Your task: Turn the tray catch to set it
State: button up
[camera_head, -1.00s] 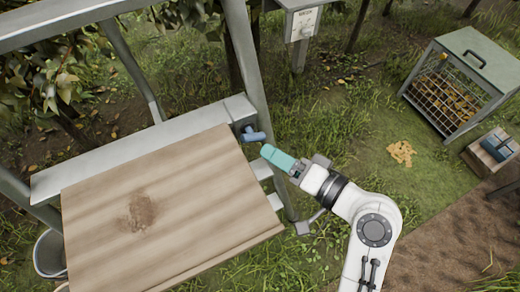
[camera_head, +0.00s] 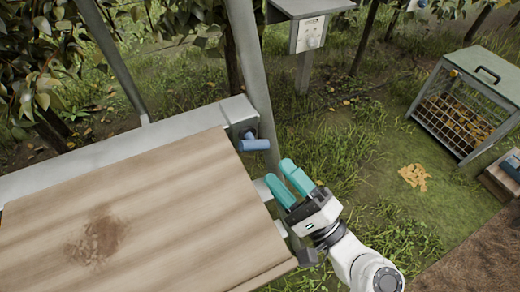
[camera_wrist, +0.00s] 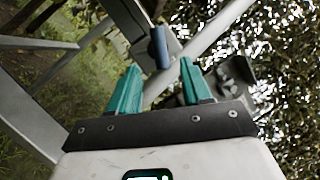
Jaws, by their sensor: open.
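The tray catch is a small blue handle (camera_head: 254,145) on a grey block at the far right corner of the wooden tray (camera_head: 190,215). In the wrist view the blue handle (camera_wrist: 158,48) shows ahead of the fingers, near the gap between their tips. My gripper (camera_head: 279,174) has teal fingers spread apart with nothing between them. It is to the right of the tray and just short of the handle, apart from it in the head view. The tray's top is bare except for a brown stain.
A grey post (camera_head: 250,80) rises right beside the catch. A grey control box (camera_head: 310,35) on a post stands behind. A wire-sided cage (camera_head: 465,105) with leaves or fruit stands at the right.

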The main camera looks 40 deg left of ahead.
aim_at(258, 150)
jog(key=x, duration=0.7)
jog(key=shift+c, duration=0.2)
grip_shut()
